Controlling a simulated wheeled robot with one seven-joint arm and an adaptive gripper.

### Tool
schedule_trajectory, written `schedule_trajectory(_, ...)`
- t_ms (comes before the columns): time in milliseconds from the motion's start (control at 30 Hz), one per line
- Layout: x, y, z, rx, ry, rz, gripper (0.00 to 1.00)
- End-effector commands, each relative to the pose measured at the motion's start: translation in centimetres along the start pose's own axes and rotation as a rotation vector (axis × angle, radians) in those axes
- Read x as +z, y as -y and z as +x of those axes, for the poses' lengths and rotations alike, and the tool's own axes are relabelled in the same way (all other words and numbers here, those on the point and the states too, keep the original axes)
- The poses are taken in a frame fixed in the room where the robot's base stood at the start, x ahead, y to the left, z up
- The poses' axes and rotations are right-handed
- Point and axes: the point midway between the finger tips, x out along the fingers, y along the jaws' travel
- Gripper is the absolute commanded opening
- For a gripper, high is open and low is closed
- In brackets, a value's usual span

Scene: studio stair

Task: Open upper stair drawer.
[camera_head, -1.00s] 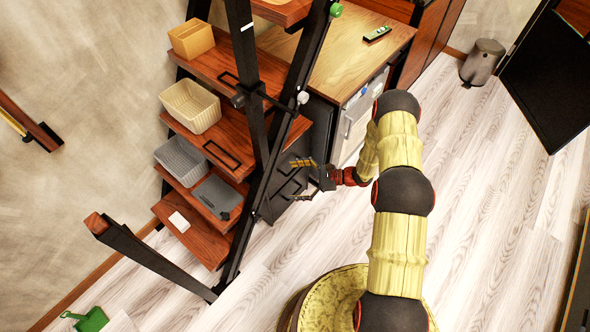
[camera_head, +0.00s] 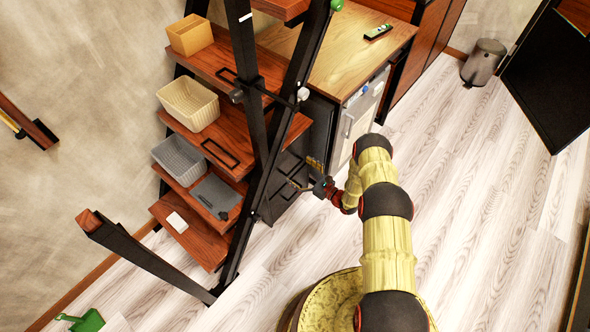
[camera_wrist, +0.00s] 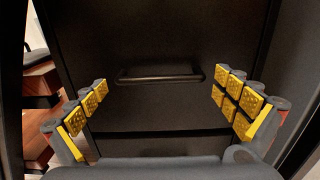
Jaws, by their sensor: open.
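A black drawer front (camera_wrist: 150,40) fills most of the wrist view. Its dark horizontal bar handle (camera_wrist: 160,74) is near the middle of that view. My gripper (camera_wrist: 161,82) is open, with yellow-padded fingers on the left and right of the handle. The handle lies between the fingertips in the picture, and I see no finger closed on it. A gap line runs below this drawer front, with another dark front under it. In the head view, my gripper (camera_head: 298,187) is at the black drawer cabinet (camera_head: 283,205), and its fingers are hard to make out. The drawer looks shut.
Black stair rails (camera_head: 272,140) rise close to the left of my gripper. Wooden stair shelves (camera_head: 215,150) with baskets stand behind them. A wood-topped counter (camera_head: 345,55) stands behind my arm. The floor at right is clear up to the bin (camera_head: 483,62).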

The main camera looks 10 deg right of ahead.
Motion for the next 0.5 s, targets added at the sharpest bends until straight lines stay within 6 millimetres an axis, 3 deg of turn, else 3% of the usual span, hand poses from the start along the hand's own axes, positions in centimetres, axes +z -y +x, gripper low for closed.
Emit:
schedule_trajectory(200,-0.1,0.0,1.7,0.001,0.0,0.0,1.0)
schedule_trajectory(500,0.1,0.0,1.9,0.0,0.0,0.0,0.99)
